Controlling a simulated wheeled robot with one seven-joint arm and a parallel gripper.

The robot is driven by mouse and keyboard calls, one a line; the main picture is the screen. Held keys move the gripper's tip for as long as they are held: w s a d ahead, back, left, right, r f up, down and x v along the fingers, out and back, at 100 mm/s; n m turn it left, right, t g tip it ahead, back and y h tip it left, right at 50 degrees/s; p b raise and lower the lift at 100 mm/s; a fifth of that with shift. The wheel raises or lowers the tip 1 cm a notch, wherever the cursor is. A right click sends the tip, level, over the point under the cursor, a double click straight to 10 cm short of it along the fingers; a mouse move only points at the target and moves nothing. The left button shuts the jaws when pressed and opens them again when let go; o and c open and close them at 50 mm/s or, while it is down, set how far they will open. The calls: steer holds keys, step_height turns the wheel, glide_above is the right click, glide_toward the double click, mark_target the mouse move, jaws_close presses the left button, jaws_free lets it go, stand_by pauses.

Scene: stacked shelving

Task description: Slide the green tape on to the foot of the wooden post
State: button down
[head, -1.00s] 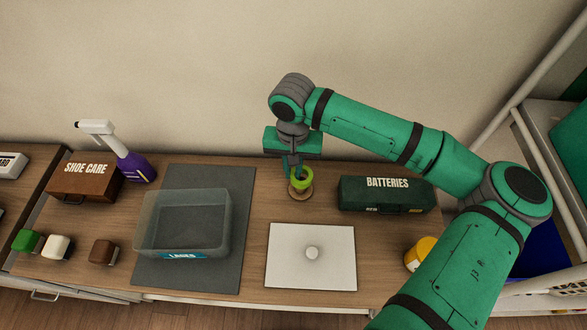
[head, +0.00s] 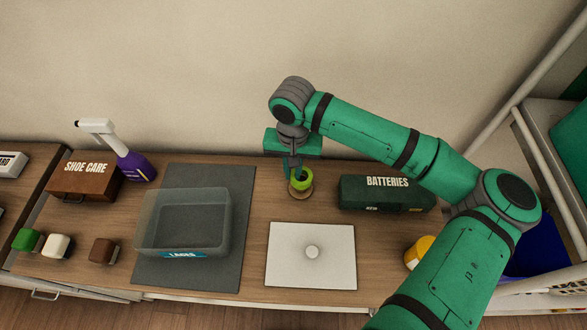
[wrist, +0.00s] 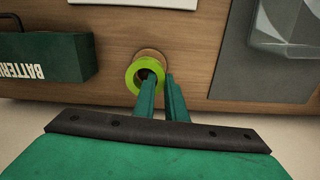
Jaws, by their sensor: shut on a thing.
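The green tape (head: 303,185) is a bright green ring held in my gripper (head: 296,174). In the wrist view my gripper (wrist: 160,80) has one finger inside the ring and one outside, shut on the wall of the tape (wrist: 132,77). A round wooden piece (head: 298,195), apparently the post's foot, lies under the tape; its edge also shows in the wrist view (wrist: 153,54). No upright post can be made out; the ring and fingers cover the middle. I cannot tell whether the tape touches the wood or encircles a post.
A dark green BATTERIES box (head: 385,194) stands close to the right. A clear bin (head: 160,228) sits on a grey mat (head: 225,275) to the left. The wall is behind.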

steer(key=shift+f, duration=0.15)
steer(key=c, duration=1.7)
jaws_free()
step_height(320, 180, up, 11)
steer(key=shift+f, duration=0.1)
